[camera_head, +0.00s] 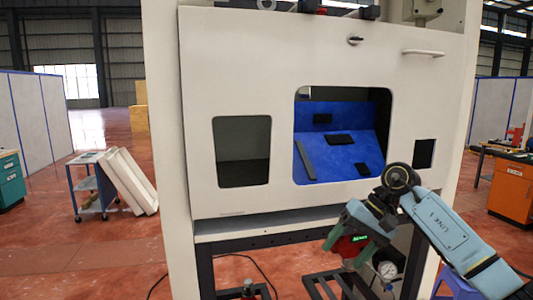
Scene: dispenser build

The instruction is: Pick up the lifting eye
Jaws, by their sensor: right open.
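I cannot make out the lifting eye for certain. A small ring-like part (267,4) shows at the top edge of the cabinet, cut by the frame, and I cannot tell if it is the eye. My right gripper (346,252) hangs in front of the lower front of the white cabinet (240,60), pointing down and left. Its greenish fingers are apart and I see nothing held. A red device with a green display (352,240) shows behind and between the fingers. My left gripper is not in view.
The cabinet has a large opening with a blue sloped interior (335,150) and a smaller dark window (243,150). A pressure gauge (387,270) is below. A cart (92,185) stands left; an orange cabinet (510,190) stands right. The red floor at left is largely clear.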

